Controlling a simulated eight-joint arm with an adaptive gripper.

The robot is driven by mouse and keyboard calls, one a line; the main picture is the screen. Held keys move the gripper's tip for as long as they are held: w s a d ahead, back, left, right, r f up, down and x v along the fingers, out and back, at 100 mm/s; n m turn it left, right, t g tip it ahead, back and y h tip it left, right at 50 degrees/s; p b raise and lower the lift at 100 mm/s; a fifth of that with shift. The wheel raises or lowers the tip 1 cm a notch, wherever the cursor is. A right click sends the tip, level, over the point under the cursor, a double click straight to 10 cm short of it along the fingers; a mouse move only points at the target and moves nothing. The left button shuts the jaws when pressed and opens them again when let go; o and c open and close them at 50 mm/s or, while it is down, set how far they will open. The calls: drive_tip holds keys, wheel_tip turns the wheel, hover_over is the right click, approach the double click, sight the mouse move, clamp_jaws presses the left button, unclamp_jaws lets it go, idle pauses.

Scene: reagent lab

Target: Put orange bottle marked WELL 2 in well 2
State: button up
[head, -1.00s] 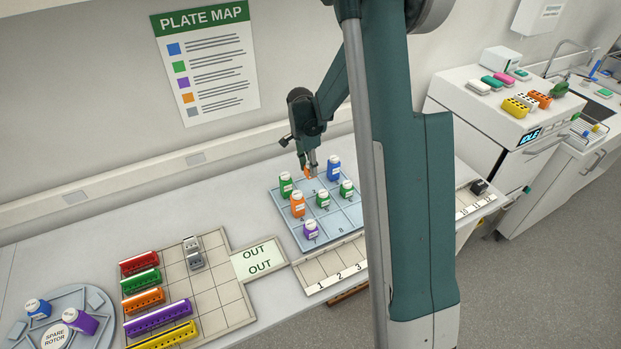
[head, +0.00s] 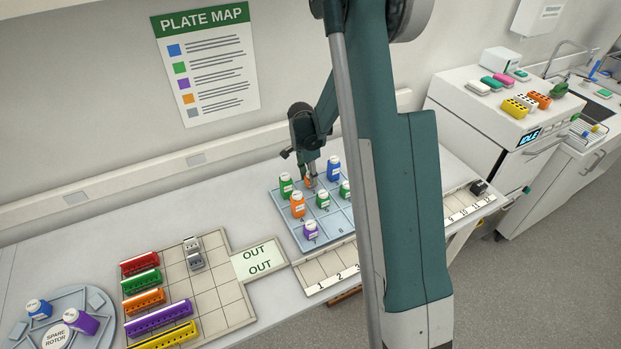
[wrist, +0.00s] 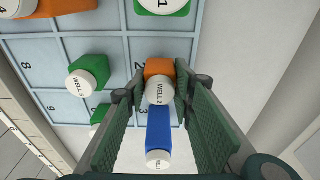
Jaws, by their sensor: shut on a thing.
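The orange bottle marked WELL 2 (wrist: 159,85) is between the two green finger pads of my gripper (wrist: 160,110) in the wrist view, its white cap facing the camera. In the head view my gripper (head: 310,180) is shut on this bottle (head: 307,183) at the back row of the blue well plate (head: 322,236), between a green bottle and a blue bottle. The bottle is low over the plate or on it; I cannot tell whether it touches. The well under it is hidden.
On the plate stand a green bottle (head: 286,185), a blue bottle (head: 333,169), another orange bottle (head: 298,205), a green bottle in the middle (head: 322,200), another at right (head: 345,189) and a purple bottle (head: 310,231). A numbered rack (head: 328,272) runs along the front.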

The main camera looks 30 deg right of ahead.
sight(307, 175)
drive_tip(key=shift+f, duration=0.45)
drive_tip(key=shift+f, duration=0.15)
drive_tip(key=o, duration=0.9)
drive_tip(key=shift+a+r+b, duration=0.15)
drive_tip(key=shift+a+r, duration=0.1)
drive_tip(key=shift+r, duration=1.8)
drive_tip(key=shift+a+r+b, duration=0.15)
drive_tip(key=shift+a+r, duration=0.1)
drive_tip(key=shift+r, duration=1.8)
drive_tip(key=shift+a+r+b, duration=0.15)
drive_tip(key=shift+a+r, duration=0.1)
drive_tip(key=shift+r, duration=1.8)
